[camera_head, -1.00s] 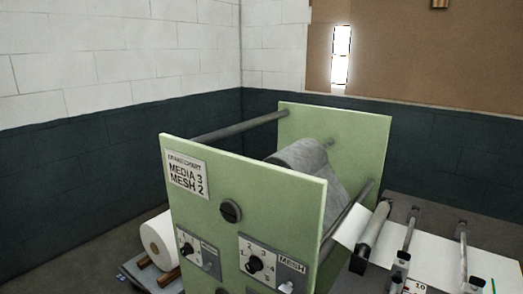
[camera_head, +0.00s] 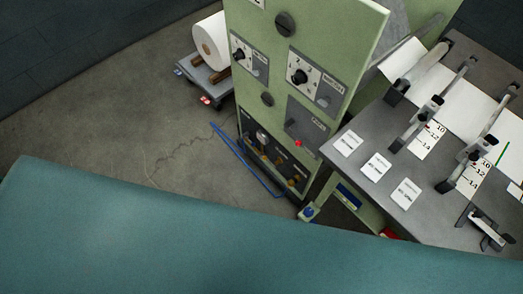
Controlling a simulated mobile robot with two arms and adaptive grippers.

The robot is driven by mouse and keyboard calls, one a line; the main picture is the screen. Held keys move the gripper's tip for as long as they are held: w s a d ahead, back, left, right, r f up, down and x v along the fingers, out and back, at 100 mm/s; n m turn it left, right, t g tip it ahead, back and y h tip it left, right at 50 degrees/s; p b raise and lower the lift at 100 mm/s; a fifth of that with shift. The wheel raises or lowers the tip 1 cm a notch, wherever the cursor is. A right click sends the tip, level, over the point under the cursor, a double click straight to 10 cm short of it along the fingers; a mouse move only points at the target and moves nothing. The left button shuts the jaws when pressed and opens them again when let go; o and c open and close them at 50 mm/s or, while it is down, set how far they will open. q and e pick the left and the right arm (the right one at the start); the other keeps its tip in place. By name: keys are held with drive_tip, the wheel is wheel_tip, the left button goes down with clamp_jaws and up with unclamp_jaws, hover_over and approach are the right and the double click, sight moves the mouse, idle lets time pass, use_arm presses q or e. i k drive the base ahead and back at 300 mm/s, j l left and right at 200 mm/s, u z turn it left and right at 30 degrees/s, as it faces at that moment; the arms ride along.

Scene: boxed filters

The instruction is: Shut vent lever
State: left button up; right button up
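The green machine (camera_head: 310,48) stands upright with its control face toward me. A small grey panel (camera_head: 306,124) on it carries a lever with a red tip (camera_head: 297,143). Lower down, a black panel (camera_head: 272,157) holds a round gauge and several brass-coloured fittings. No part is readably marked as the vent lever, so I cannot tell which it is or how it is set. Two dials with black pointers (camera_head: 298,76) sit above. Neither of my grippers is in view.
A white roll (camera_head: 211,40) lies on a low cart (camera_head: 196,82) at the left. A blue hose-like line (camera_head: 243,163) runs by the machine's foot. A grey table (camera_head: 425,185) with cards and clamps stands right. Bare floor (camera_head: 120,135) lies left. A large teal shape blocks the bottom.

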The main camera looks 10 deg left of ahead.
sight(260, 156)
drive_tip(key=j+z, duration=0.15)
drive_tip(key=j, duration=0.3)
drive_tip(key=k+j+z, duration=0.1)
drive_tip(key=j, duration=0.35)
drive_tip(key=j+z, duration=0.15)
drive_tip(key=j, duration=0.3)
drive_tip(key=k+j+z, duration=0.15)
drive_tip(key=j, duration=0.3)
